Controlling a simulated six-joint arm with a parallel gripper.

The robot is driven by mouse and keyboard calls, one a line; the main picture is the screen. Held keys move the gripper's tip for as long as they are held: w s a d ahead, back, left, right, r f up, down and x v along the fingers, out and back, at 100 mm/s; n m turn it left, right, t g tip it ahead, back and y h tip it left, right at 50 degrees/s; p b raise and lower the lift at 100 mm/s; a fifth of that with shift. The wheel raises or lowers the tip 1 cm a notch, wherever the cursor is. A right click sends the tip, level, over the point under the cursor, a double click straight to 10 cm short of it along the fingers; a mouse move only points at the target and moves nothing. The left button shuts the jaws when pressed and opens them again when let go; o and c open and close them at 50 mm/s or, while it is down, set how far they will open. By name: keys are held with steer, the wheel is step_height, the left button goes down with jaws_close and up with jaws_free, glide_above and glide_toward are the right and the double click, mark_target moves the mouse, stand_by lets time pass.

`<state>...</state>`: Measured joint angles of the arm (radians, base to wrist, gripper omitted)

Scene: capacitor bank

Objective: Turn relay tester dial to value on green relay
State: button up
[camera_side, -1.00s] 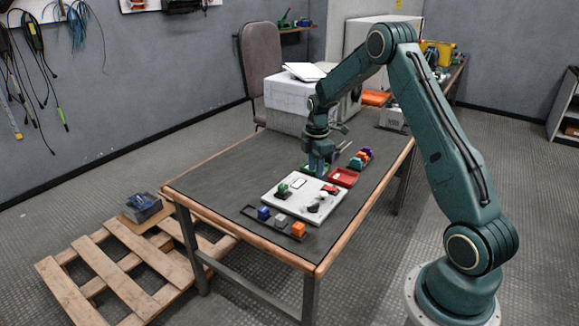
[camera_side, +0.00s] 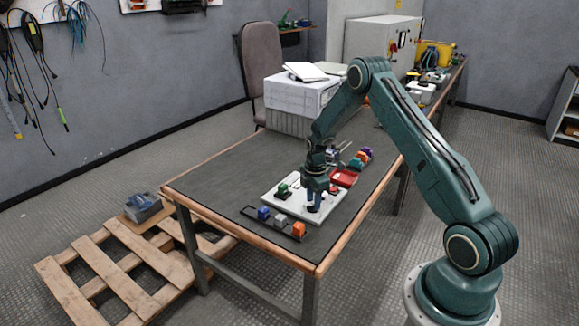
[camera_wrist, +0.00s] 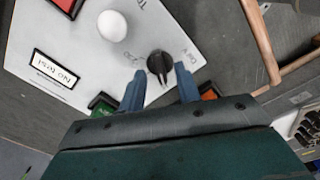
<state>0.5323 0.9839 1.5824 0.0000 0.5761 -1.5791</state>
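The relay tester is a white panel (camera_side: 274,200) on the table. Its black dial (camera_wrist: 160,64) shows in the wrist view, with small markings around it that I cannot read clearly. My gripper (camera_wrist: 160,87) is open, with one blue finger on each side of the dial's lower part; I cannot tell whether they touch it. In the side view my gripper (camera_side: 314,206) points down over the panel and hides the dial. The green relay (camera_side: 283,190) sits on the panel's left part. It is partly hidden by my gripper in the wrist view (camera_wrist: 102,105), and its value is not readable.
The tester has a display reading "No test" (camera_wrist: 56,69) and a white round knob (camera_wrist: 112,25). Blue (camera_side: 263,213), grey (camera_side: 281,220) and orange (camera_side: 299,229) relays stand in a front rack. A red bin (camera_side: 344,178) and more coloured blocks (camera_side: 361,158) lie behind. The table's left is clear.

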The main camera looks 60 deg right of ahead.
steer(key=shift+f, duration=0.65)
jaws_close()
